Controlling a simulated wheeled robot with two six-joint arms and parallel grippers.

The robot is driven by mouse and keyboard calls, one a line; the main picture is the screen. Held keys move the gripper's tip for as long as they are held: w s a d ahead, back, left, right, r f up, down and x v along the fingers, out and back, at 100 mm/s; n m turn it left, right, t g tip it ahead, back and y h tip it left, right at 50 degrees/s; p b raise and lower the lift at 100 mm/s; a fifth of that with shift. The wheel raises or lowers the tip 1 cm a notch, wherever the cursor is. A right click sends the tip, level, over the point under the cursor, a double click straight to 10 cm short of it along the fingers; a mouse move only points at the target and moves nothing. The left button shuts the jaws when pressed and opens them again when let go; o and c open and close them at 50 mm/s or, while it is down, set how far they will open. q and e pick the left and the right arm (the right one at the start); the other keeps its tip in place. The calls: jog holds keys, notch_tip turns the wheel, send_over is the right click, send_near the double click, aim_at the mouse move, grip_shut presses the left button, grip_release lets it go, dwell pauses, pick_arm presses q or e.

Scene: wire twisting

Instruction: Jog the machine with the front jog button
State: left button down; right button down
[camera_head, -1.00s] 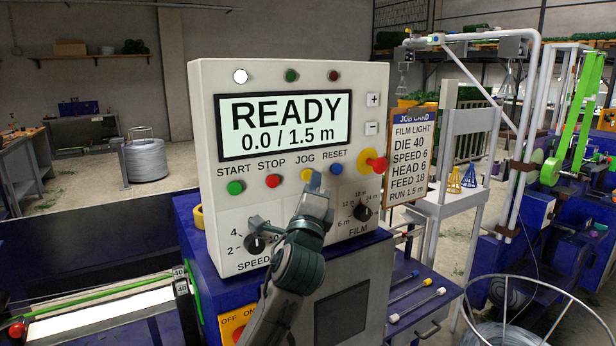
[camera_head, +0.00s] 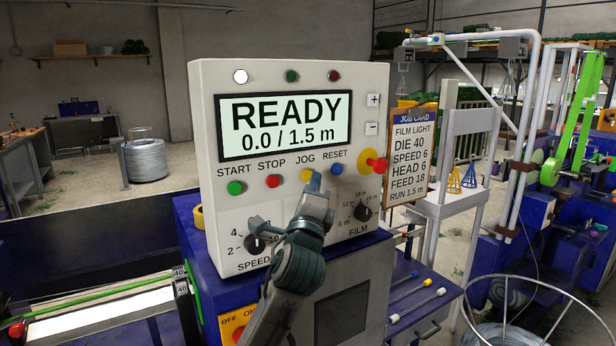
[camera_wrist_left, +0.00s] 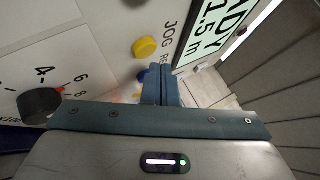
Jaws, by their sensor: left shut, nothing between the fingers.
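The control panel (camera_head: 218,130) is white, and its screen (camera_head: 284,120) reads READY and 0.0 / 1.5 m. The yellow jog button (camera_head: 306,174) sits under the JOG label, between the red stop button (camera_head: 273,181) and the blue reset button (camera_head: 336,169). My left gripper (camera_head: 316,179) is shut and empty, its tips just right of the jog button and partly over its edge. In the left wrist view the jog button (camera_wrist_left: 144,47) shows whole, a little apart from the shut fingertips (camera_wrist_left: 159,70). Whether they touch the panel I cannot tell. My right gripper is out of view.
The green start button (camera_head: 235,188) is at the row's left. A red knob on a yellow base (camera_head: 376,163) is at its right. The speed dial (camera_head: 256,243) and film dial (camera_head: 362,212) are below. A job card (camera_head: 409,160) hangs beside the panel.

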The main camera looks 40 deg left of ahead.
pick_arm(q)
jog(key=shift+a, duration=0.1)
dwell(0.7)
jog(key=shift+w+a, duration=0.15)
jog(key=shift+a, duration=0.2)
jog(key=shift+w+a, duration=0.15)
jog(key=shift+a, duration=0.15)
dwell(0.7)
dwell(1.4)
jog(key=shift+s+d+p, duration=0.35)
jog(key=shift+d+p, duration=0.25)
jog(key=shift+d, duration=0.15)
